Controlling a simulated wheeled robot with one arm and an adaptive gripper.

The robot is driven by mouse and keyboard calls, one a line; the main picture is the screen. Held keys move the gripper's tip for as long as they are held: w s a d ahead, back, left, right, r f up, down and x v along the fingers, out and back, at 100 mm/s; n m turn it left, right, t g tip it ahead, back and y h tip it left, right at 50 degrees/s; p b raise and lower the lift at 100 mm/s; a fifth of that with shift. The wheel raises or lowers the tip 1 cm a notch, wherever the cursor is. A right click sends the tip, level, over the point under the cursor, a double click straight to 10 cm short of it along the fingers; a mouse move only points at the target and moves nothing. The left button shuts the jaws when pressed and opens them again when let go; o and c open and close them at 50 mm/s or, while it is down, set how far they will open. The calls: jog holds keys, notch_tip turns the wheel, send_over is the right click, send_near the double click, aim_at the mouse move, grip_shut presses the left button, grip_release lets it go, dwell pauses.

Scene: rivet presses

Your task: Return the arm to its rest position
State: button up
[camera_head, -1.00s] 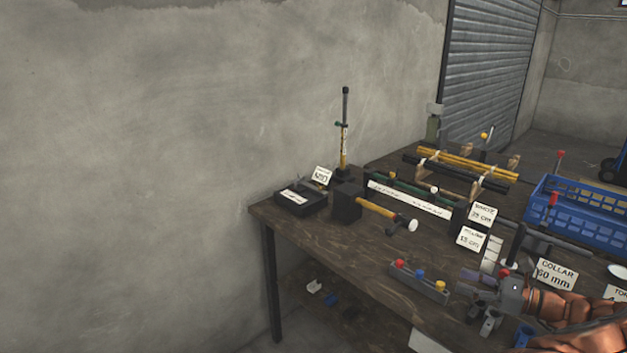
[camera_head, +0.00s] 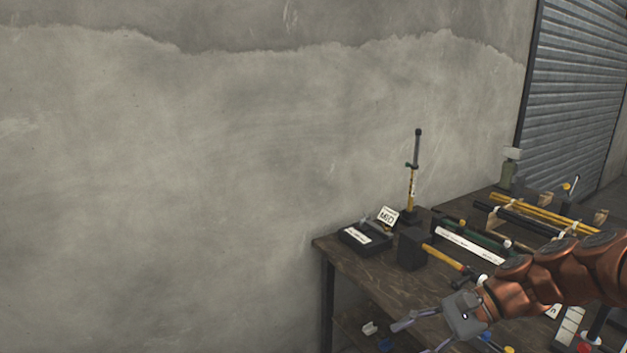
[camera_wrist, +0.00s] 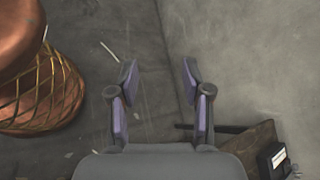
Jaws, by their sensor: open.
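My gripper (camera_head: 420,335) is in the lower right of the head view, at the end of my copper-coloured arm, in front of the workbench's near edge. Its fingers are spread apart with nothing between them. In the wrist view my gripper (camera_wrist: 158,85) also shows open and empty, with bare grey floor and the foot of the wall beyond the fingers. The wooden workbench (camera_head: 375,272) stands to the right in the head view. Part of the bench is hidden behind my arm.
On the bench are a black box with a label (camera_head: 362,235), a black block (camera_head: 411,249) with a yellow-handled tool (camera_head: 442,257), and an upright yellow-and-black tool (camera_head: 411,185). Yellow rods (camera_head: 545,214) lie farther back. A concrete wall (camera_head: 180,180) fills the left.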

jog(key=s+a+n+g+h+p, duration=0.1)
jog(key=s+a+n+h, duration=0.2)
jog(key=s, duration=0.3)
jog(key=s+a+n+g+h+p, duration=0.1)
jog(key=s+a+n+h, duration=0.2)
jog(key=s, duration=0.4)
jog(key=s+d+f+n+h+p, duration=0.1)
jog(key=s+d+n+h, duration=0.4)
jog(key=s, duration=0.6)
jog(key=shift+d+f+h, duration=0.3)
jog(key=shift+d+h, duration=0.1)
jog(key=shift+d, duration=0.5)
